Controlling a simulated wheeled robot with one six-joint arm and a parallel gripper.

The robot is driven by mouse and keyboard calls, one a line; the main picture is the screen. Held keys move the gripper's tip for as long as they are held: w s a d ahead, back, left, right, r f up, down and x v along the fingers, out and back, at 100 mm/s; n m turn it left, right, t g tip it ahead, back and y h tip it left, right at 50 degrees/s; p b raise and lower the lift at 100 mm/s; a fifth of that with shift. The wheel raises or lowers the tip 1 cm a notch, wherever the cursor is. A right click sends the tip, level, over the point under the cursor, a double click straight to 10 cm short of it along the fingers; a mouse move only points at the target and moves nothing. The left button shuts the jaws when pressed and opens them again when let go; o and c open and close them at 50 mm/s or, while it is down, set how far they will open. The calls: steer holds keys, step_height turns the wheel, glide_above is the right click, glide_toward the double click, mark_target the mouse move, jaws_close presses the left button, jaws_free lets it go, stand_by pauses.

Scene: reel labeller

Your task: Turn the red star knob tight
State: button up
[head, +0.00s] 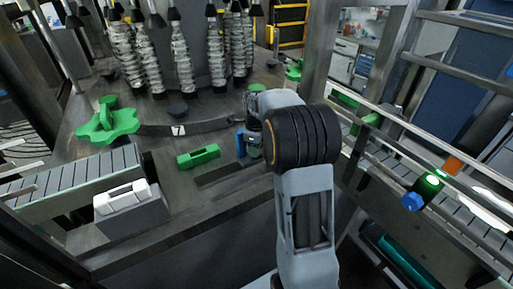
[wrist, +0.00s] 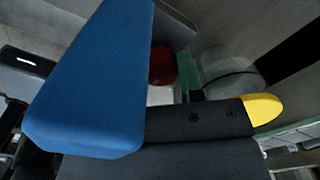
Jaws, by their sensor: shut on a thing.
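The red star knob (wrist: 161,66) shows only as a small dark red piece in the wrist view, beside the edge of a large blue part (wrist: 95,85) that hides much of the view. A dark bar with a yellow end (wrist: 262,109) lies below it. My gripper (head: 249,144) reaches down to the machine deck, right of the green handle, and is shut on the knob. In the head view my wrist and gripper hide the knob. Its star shape and how far it is turned cannot be seen.
A large green star knob (head: 108,122) stands at the left of the deck. A green handle (head: 198,156) lies left of my gripper. A white-topped block (head: 126,197) sits at front left. Conveyor rails (head: 420,165) run at right; ribbed columns (head: 183,60) stand behind.

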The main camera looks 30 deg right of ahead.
steer(key=shift+m, duration=0.6)
steer(key=o, duration=0.9)
steer(key=shift+r, duration=0.1)
step_height(320, 180, up, 14)
steer(key=shift+f+b, duration=0.15)
steer(key=shift+b, duration=0.2)
